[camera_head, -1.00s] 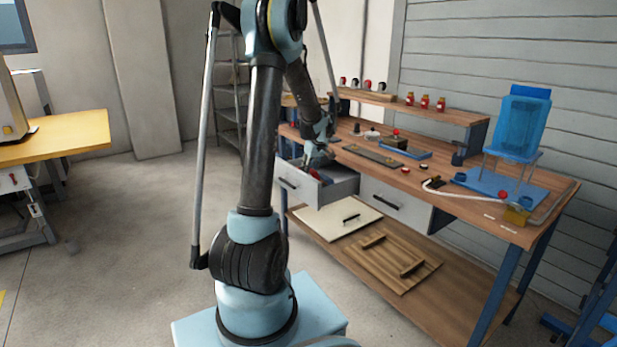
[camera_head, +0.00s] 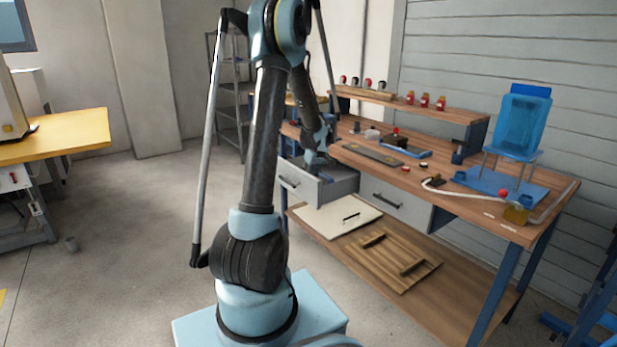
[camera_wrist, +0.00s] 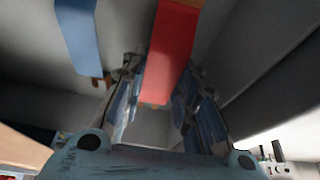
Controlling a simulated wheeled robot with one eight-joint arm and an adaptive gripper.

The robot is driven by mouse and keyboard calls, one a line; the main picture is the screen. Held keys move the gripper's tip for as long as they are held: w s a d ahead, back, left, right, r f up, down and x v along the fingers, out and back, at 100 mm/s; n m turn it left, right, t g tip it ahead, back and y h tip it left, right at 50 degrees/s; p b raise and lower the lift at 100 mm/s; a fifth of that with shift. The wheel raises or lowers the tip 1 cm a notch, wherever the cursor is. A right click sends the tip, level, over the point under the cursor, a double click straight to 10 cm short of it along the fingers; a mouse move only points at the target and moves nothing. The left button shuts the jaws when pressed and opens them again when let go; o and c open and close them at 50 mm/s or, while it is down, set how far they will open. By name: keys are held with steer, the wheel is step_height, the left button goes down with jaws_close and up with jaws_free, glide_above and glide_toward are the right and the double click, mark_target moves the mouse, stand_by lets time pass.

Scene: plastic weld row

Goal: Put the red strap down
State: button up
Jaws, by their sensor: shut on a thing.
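The red strap (camera_wrist: 172,50) stands between the two fingers of my gripper (camera_wrist: 163,68) in the wrist view. The fingers are shut on it, and its lower end shows between them. A blue strap (camera_wrist: 78,38) is to the left, apart from the fingers. In the head view, my gripper (camera_head: 316,160) is at the open drawer (camera_head: 301,187) of the workbench. The red strap cannot be made out there.
A closed drawer (camera_head: 394,207) is right of the open one. The benchtop (camera_head: 470,203) above carries a grey plate (camera_head: 373,154), a blue tray (camera_head: 413,150) and a blue container on a stand (camera_head: 523,122). Grey drawer walls are close around my gripper.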

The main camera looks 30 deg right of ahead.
steer(key=o, duration=1.1)
steer(key=shift+r, duration=0.6)
steer(key=v, duration=1)
steer(key=s+a+r, duration=0.2)
steer(key=a, duration=0.7)
steer(key=s+a+r+g, duration=0.1)
steer(key=s+a, duration=0.1)
steer(key=a, duration=0.7)
steer(key=s+a+r, duration=0.2)
steer(key=s+a, duration=0.1)
steer(key=a, duration=0.7)
steer(key=shift+m+g, duration=0.3)
steer(key=shift+g, duration=0.3)
steer(key=s+a+f, duration=0.3)
steer(key=s+a, duration=0.2)
steer(key=s, duration=0.1)
steer(key=s+a+f, duration=0.4)
steer(key=s+a, duration=0.2)
steer(key=s, duration=0.1)
steer(key=s+a+f, duration=0.3)
steer(key=s+a, duration=0.2)
steer(key=s, duration=0.1)
steer(key=shift+s+a+f, duration=0.25)
steer(key=shift+s+a, duration=0.05)
steer(key=shift+s, duration=0.1)
